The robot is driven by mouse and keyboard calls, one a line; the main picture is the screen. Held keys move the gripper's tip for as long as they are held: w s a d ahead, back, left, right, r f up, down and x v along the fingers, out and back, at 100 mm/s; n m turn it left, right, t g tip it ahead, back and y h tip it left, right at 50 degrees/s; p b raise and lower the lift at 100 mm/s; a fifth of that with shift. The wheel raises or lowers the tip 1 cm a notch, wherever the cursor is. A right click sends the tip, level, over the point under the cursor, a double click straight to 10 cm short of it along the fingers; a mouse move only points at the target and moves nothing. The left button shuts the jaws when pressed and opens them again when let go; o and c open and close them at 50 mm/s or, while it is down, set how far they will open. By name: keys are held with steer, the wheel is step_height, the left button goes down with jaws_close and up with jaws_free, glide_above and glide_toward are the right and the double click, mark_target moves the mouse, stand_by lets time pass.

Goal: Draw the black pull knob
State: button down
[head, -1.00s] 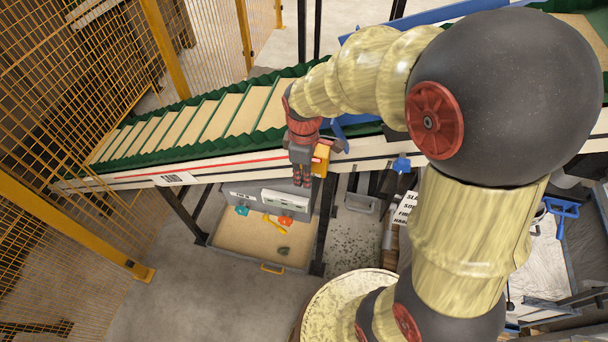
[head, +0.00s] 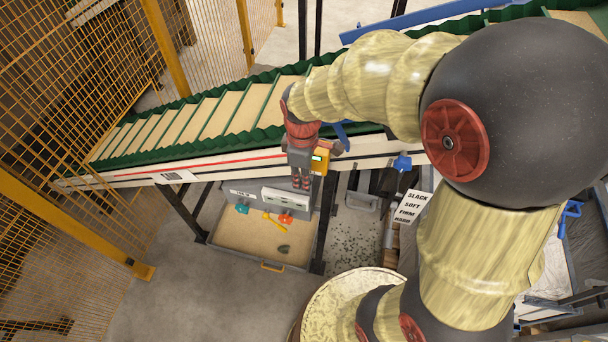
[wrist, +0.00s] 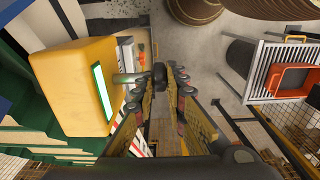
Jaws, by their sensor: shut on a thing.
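The black pull knob (wrist: 160,71) shows in the wrist view as a small dark round piece between the fingertips of my gripper (wrist: 158,82). The fingers close on it from both sides and hide part of it. The knob cannot be made out there behind the fingers.
The sloping conveyor (head: 205,121) passes just above. A yellow box (head: 320,160) with a green display is beside my gripper. A sign (head: 411,207) stands right.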

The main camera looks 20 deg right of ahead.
steer(key=c, duration=1.9)
jaws_free()
steer(key=shift+s+a, duration=0.1)
steer(key=shift+s, duration=0.1)
steer(key=shift+o, duration=0.5)
step_height(320, 180, up, 12)
steer(key=shift+w, duration=0.1)
steer(key=s+f+m+t+b, duration=0.2)
steer(key=s+f+m+b, duration=0.3)
steer(key=f+b, duration=0.5)
steer(key=s+d+f+m+t+b, duration=0.1)
steer(key=s+f+m+t+b, duration=0.2)
steer(key=f+b, duration=0.8)
steer(key=s+m+b, duration=0.2)
steer(key=s+b, duration=0.2)
steer(key=b, duration=0.3)
steer(key=shift+s+d+f+m+t, duration=0.15)
steer(key=shift+s+f+m+t, duration=0.15)
steer(key=shift+s+m, duration=0.1)
